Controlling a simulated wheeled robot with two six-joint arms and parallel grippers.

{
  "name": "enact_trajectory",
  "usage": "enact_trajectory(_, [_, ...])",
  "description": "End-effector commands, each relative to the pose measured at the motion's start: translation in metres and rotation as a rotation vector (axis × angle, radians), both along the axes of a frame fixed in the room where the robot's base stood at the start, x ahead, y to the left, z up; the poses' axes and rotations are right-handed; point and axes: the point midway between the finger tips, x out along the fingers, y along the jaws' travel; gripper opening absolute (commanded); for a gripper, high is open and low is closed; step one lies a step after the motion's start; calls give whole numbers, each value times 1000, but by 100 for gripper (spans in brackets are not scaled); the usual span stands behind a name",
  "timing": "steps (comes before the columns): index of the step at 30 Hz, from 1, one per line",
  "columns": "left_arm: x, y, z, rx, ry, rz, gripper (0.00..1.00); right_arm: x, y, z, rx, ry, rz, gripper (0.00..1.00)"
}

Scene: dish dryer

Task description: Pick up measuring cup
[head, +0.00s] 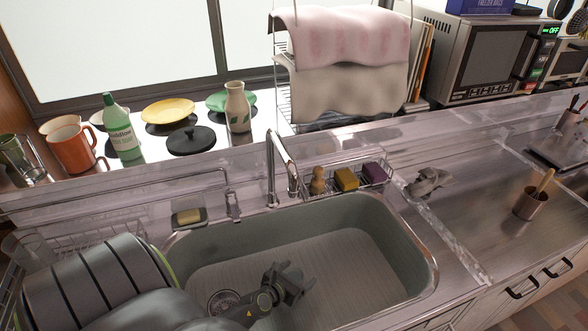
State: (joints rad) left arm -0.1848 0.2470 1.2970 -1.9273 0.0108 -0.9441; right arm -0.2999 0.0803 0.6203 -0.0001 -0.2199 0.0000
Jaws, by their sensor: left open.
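No object is plainly a measuring cup. A small metal cup (530,204) with a wooden handle or stick rising from it stands on the steel counter at the right. A clear glass vessel (20,158) stands on the ledge at the far left, beside an orange mug (72,150); I cannot tell whether either vessel is the measuring cup. My left gripper (291,284) is open over the sink basin, with nothing visible between its fingers. It is well apart from these vessels.
The sink (340,250) looks empty under my left arm. A faucet (271,165) and a sponge rack (345,182) stand along its back edge. A wire dish rack (75,250) is at left.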

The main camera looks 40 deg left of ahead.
Motion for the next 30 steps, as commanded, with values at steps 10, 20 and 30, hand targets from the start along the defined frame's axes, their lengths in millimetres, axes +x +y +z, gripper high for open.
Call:
enact_trajectory(10, [1, 0, 0, 0, 0, 0, 63, 0, 0, 0, 1, 0, 0, 73])
enact_trajectory(20, [1, 0, 0, 0, -1, 0, 25, 0, 0, 0, 1, 0, 0, 73])
enact_trajectory(30, [1, 0, 1, 0, -1, 0, 25, 0, 1, 1, 1, 0, 0, 73])
